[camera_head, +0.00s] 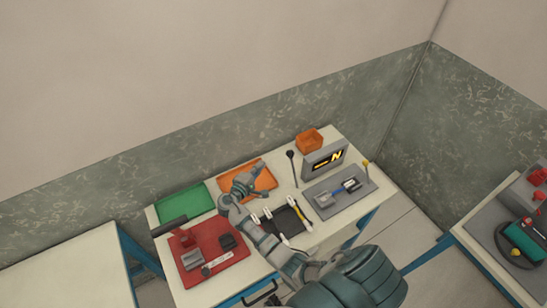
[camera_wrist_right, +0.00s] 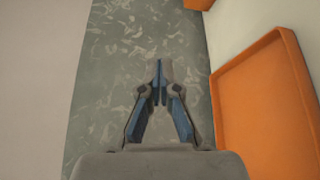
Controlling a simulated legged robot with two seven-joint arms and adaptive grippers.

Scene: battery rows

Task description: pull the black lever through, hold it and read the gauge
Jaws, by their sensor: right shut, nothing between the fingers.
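The black lever (camera_head: 291,155) is a thin upright rod with a dark knob, standing on the table just left of the display box. The box, likely the gauge (camera_head: 324,160), has a dark face with yellow marks, too small to read. My right gripper (camera_head: 262,170) is over the orange tray, left of the lever and apart from it. In the wrist view my right gripper (camera_wrist_right: 159,72) has its fingertips together with nothing between them. The lever and gauge do not show there.
The orange tray (camera_wrist_right: 224,112) lies right of the gripper in the wrist view. A green tray (camera_head: 183,204), a red mat (camera_head: 213,279) and a small orange bin (camera_head: 309,139) are on the table.

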